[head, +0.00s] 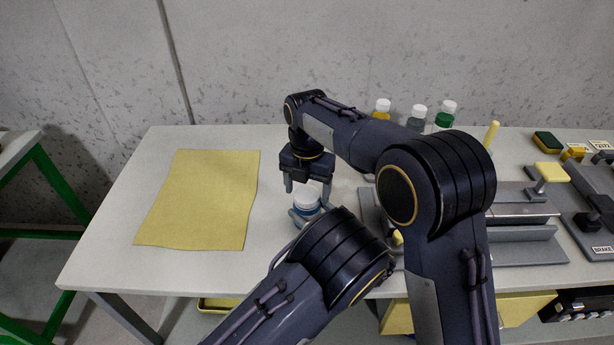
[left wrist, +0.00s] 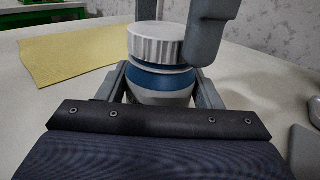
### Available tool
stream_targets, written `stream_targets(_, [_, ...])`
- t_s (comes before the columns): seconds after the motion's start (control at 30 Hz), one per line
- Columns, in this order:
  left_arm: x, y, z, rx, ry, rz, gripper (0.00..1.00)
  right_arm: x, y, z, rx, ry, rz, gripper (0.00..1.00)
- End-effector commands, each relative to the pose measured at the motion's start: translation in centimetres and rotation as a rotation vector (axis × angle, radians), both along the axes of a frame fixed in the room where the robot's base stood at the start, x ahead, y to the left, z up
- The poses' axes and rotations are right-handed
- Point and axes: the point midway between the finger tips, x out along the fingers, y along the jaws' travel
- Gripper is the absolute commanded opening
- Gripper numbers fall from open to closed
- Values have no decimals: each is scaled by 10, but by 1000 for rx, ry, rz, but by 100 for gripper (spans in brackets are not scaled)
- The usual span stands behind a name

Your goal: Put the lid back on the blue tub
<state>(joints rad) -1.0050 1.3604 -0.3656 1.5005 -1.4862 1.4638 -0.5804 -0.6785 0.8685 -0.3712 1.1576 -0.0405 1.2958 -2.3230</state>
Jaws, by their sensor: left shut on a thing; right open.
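The blue tub (left wrist: 160,84) stands upright on the table, with a blue band and a pale lower body; it also shows in the head view (head: 306,207). The white ridged lid (left wrist: 156,44) sits on top of it, looking slightly tilted; I cannot tell whether it is fully seated. My left gripper (left wrist: 162,92) is shut on the tub's body, one finger on each side. My right gripper (head: 307,188) points down from above, open. In the left wrist view one of its fingers is beside the lid at right and another part is behind it.
A yellow sheet (head: 200,200) lies flat on the left of the table (head: 100,262). White-capped bottles (head: 417,118) stand at the back. A grey fixture (head: 520,235) with yellow-handled clamps (head: 550,172) and a sponge (head: 549,143) are at right. My arms cover the front middle.

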Motion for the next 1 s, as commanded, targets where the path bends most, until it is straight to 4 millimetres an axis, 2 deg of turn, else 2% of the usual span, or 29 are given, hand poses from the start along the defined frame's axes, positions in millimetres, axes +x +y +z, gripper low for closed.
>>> stream_targets(0.37, [0, 0, 0, 0, 0, 0, 0, 0, 0, -6, 1, -1, 1, 72])
stream_targets(0.7, [0, 0, 0, 0, 0, 0, 0, 0, 0, -6, 1, -1, 0, 29])
stream_targets(0.87, [0, 0, 0, 0, 0, 0, 0, 0, 0, -6, 0, -1, -49, 27])
stream_targets(1.0, [0, 0, 0, 0, 0, 0, 0, 0, 0, -6, 2, -1, -289, 27])
